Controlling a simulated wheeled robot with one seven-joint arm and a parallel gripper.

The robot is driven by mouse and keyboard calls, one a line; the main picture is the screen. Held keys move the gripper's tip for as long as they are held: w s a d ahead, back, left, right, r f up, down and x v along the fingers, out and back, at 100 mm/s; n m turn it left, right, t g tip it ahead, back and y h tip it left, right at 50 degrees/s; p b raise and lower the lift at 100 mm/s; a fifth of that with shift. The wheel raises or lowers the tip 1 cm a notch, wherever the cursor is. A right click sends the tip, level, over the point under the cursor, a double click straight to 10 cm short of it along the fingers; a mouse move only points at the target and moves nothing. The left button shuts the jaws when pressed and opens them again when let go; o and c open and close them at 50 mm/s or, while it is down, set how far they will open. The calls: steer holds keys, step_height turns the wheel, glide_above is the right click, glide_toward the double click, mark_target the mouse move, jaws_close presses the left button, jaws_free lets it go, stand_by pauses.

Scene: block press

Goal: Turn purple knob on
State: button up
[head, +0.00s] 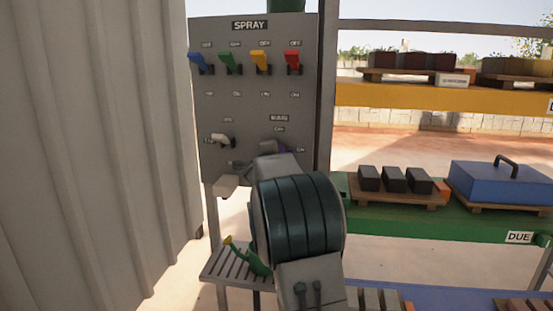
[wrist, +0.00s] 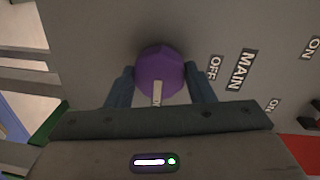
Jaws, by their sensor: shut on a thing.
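The purple knob (wrist: 158,68) sits on the grey panel in the wrist view. My gripper (wrist: 159,74) is shut on it, one finger on each side. The knob's pale pointer mark faces the bottom of the wrist picture, about a quarter turn away from the OFF label (wrist: 214,68). Part of a label shows by the pointer's end, mostly hidden by my gripper. In the head view a little of the purple knob (head: 273,146) shows beyond my wrist, under the MAIN label (head: 279,118). A small label, seemingly ON, lies to its right.
The SPRAY panel (head: 215,105) also carries blue (head: 200,61), green (head: 231,62), yellow (head: 261,62) and red (head: 293,61) levers and a white knob (head: 223,140). A slatted shelf (head: 222,264) with a green watering can (head: 252,259) is below. Racks stand right; a corrugated wall stands left.

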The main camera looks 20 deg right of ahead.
steer(key=shift+m, duration=0.3)
steer(key=o, duration=1)
steer(key=shift+c, duration=0.2)
steer(key=f+p+v, duration=0.1)
steer(key=v, duration=1.2)
steer(key=shift+s+a+r, duration=0.2)
steer(key=shift+s+r, duration=0.2)
steer(key=shift+r, duration=0.05)
